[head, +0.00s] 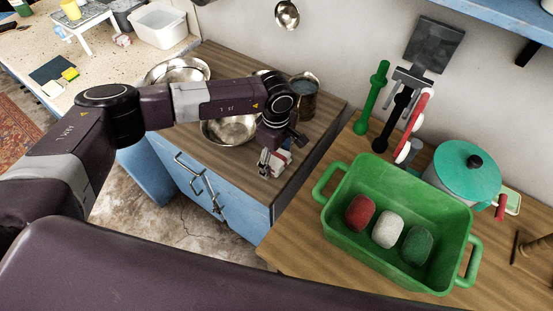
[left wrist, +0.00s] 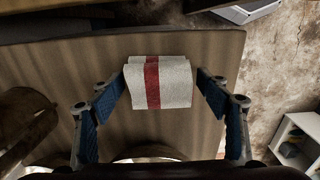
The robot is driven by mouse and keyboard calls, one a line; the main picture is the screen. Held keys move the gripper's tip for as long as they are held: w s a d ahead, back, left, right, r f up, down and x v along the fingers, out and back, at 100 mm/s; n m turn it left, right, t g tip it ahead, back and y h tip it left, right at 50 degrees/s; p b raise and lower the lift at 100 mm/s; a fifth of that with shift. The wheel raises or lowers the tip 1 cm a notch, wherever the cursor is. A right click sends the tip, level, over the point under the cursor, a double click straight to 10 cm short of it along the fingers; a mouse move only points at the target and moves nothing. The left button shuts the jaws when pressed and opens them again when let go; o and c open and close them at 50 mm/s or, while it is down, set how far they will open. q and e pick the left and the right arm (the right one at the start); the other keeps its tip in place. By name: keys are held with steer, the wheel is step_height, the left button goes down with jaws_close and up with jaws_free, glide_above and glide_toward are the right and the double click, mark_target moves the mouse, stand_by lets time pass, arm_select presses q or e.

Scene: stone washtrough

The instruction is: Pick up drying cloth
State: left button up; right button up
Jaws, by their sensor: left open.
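The drying cloth (left wrist: 172,83), white with a red stripe and folded, lies on the brown wooden top near its edge in the left wrist view. My left gripper (left wrist: 160,86) is open, with one blue-padded finger on each side of the cloth. The fingertips are close to the cloth's sides; I cannot tell whether they touch it. In the head view my left gripper (head: 275,164) points down at the wooden counter, and the cloth is partly hidden behind it. My right gripper is not in view.
Metal bowls (head: 230,130) and a jug (head: 304,98) stand near the left arm on the counter. To the right, a green tub (head: 345,195) holds red, white and green pieces. A teal-lidded pot (head: 462,168) stands behind it.

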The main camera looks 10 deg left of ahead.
mark_target(276, 157)
arm_select(q)
steer(key=c, duration=1.1)
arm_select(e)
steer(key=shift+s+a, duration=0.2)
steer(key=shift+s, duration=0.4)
arm_select(q)
steer(key=shift+r+b, duration=2.35)
steer(key=shift+r, duration=7.65)
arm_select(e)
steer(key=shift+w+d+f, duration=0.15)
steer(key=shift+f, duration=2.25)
